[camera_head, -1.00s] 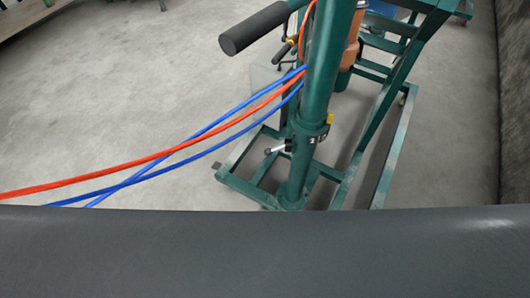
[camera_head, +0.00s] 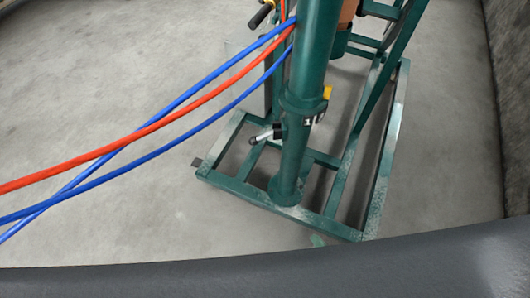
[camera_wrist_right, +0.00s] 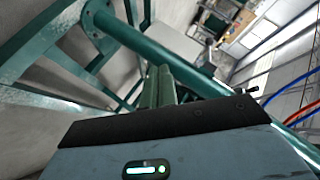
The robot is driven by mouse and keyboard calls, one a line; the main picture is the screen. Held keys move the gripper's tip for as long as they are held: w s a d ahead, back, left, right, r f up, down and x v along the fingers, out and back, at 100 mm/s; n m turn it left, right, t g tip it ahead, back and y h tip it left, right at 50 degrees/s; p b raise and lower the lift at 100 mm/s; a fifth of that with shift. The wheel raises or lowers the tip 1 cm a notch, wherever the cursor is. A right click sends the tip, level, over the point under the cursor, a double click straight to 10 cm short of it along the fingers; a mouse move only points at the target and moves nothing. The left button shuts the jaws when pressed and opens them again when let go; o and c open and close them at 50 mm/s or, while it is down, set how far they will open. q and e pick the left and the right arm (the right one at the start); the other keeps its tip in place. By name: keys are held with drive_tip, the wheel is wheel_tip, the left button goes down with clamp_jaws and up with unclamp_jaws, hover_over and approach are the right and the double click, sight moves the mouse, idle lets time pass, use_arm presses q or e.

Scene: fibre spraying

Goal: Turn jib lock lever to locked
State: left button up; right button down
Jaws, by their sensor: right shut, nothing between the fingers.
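The jib lock lever looks to be the small silver handle (camera_head: 262,136) with a black hub, on the left of the green post (camera_head: 312,60) just below its collar. A plate marked "1" and a yellow part (camera_head: 327,92) sit at the collar. My right gripper (camera_wrist_right: 158,72) shows its two greenish fingers side by side, shut and empty, with green tubing behind them. In the head view only a small greenish tip, probably of this gripper, shows above the dark edge, apart from the lever. I cannot surely make out the lever in the wrist view. My left gripper is out of view.
Blue and red hoses (camera_head: 150,128) run from the post to the left. The green base frame (camera_head: 225,185) stands on bare concrete floor (camera_head: 90,90). A rough wall (camera_head: 510,100) is at the right. A dark grey surface fills the bottom edge.

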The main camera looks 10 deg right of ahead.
use_arm(q)
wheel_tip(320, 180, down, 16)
drive_tip(key=b, duration=1.7)
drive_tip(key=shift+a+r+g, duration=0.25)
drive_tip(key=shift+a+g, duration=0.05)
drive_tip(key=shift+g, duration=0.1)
use_arm(e)
drive_tip(key=w+a+f+m+t+y, duration=0.1)
drive_tip(key=w+m, duration=0.4)
drive_tip(key=w, duration=0.5)
drive_tip(key=w+a+f+m+t+y, duration=0.2)
drive_tip(key=w+m+t+y, duration=0.3)
drive_tip(key=w, duration=0.5)
drive_tip(key=shift+w+f+m, duration=0.15)
drive_tip(key=shift+f+m, duration=0.25)
drive_tip(key=shift+f, duration=0.35)
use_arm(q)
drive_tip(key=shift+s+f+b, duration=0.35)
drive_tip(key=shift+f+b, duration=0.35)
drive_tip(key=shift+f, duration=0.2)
use_arm(e)
drive_tip(key=s+a+r+x, duration=0.1)
drive_tip(key=a+x, duration=0.1)
drive_tip(key=x, duration=1)
drive_tip(key=shift+r, duration=0.45)
drive_tip(key=shift+a, duration=0.1)
